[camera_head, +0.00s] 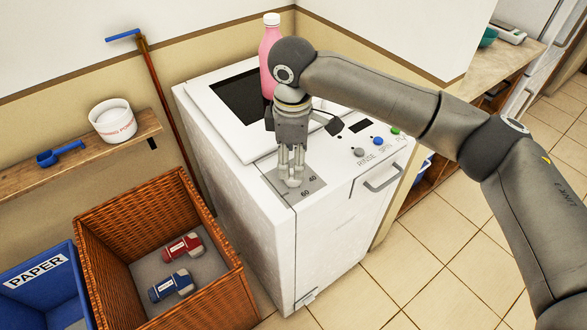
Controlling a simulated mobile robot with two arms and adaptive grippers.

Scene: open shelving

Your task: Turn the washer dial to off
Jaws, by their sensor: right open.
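The white washer (235,190) stands in the middle against the wall. A grey dial plate (316,187) with the numbers 40 and 60 lies on the left of its top front panel. My right gripper (291,178) points down over this plate, fingers at the dial's place. The fingers hide most of the dial, so I cannot tell its setting or whether they touch it. The right gripper is open, with its fingers only a little apart. My left gripper is not in view.
A pink bottle (269,45) stands at the washer's back. Small buttons (378,141) and a drawer handle (382,180) are on the right. A wicker basket (105,250) with red and blue items, a blue paper bin (70,285) and a wooden shelf (75,162) are left.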

